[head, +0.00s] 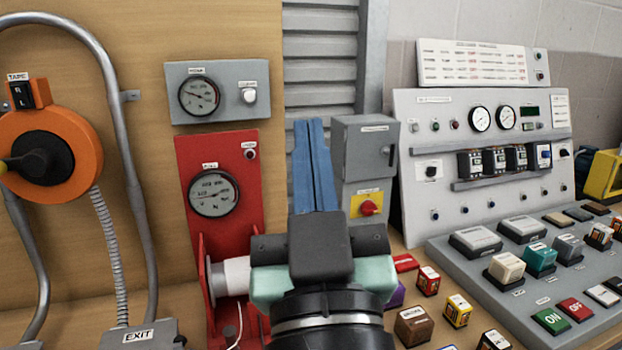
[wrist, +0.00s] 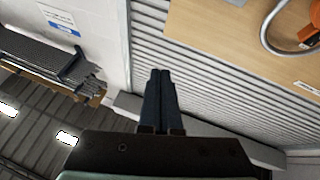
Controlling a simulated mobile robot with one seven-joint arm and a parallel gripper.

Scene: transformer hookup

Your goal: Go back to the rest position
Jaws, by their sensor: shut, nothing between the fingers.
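My gripper (head: 315,165) stands upright in the middle of the head view, its two blue fingers pressed together with nothing between them. It points up in front of the corrugated grey shutter and beside a grey switch box (head: 365,150) with a red knob. In the wrist view my gripper (wrist: 160,80) is also shut and empty, with the corrugated wall and the ceiling beyond it. It appears apart from other things. The gripper body and arm hide part of the bench and the lower right of the red gauge panel (head: 215,165).
An orange tape reel (head: 60,135) and conduits are at the left on the wooden board. A sloped control console (head: 490,130) and a button panel (head: 540,255) stand at the right. Several small blocks, including a brown one (head: 412,326), lie on the bench right of my arm.

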